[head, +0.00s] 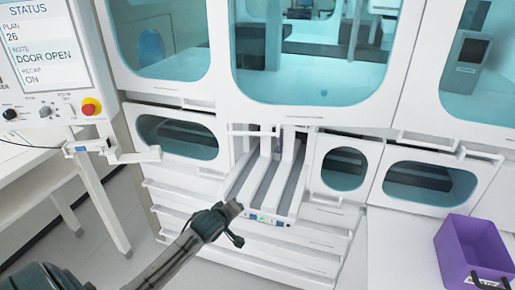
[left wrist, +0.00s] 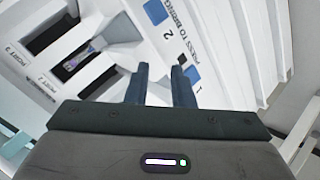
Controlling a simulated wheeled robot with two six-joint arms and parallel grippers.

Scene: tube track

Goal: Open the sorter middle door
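The sorter is the white machine with teal windows across the head view. Its large middle door (head: 310,113) has a wide teal window and looks lowered. Below it is an open bay with grey-and-white sloping lanes (head: 262,185). A small white bar handle (head: 252,132) shows at the bay's top left. My left gripper (head: 236,223) is in front of the lanes' lower end, apart from the middle door. In the left wrist view its two fingers (left wrist: 160,80) stand apart with nothing between them. My right gripper is not seen.
A status screen (head: 42,50) at upper left reads "DOOR OPEN", with a red button (head: 90,107) below. A purple crate (head: 470,240) stands at lower right on a pale surface. Port slots (left wrist: 85,60) and numbered blue squares (left wrist: 156,12) lie ahead of the left fingers.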

